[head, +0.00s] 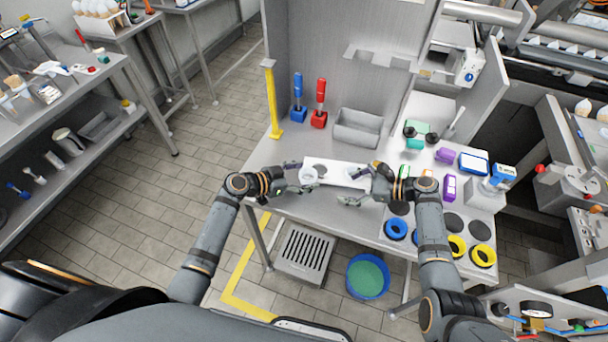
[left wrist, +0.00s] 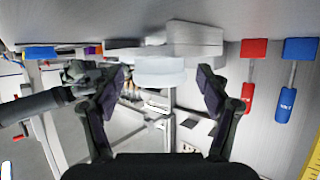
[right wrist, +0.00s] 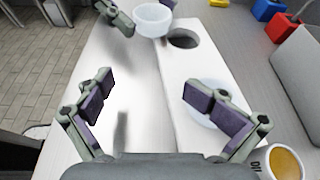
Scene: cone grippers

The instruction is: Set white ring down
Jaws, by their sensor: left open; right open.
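The white ring (head: 309,176) is at the left end of the white board (head: 345,176), beside a dark round spot. The left wrist view shows the ring (left wrist: 160,72) between the spread fingers of my left gripper (head: 297,177), with a gap at each side. The right wrist view shows the ring (right wrist: 152,20) near a left finger and the dark round spot (right wrist: 183,39). I cannot tell whether its underside touches the surface. My right gripper (head: 356,186) is open and empty over the board's right part. A pale disc (right wrist: 203,108) is partly hidden behind its right finger.
A grey bin (head: 358,128) and blue (head: 298,112) and red (head: 319,118) handled tools stand behind the board. Blue (head: 396,229) and yellow (head: 483,255) rings lie at the front right. A yellow post (head: 272,102) stands at the table's left edge.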

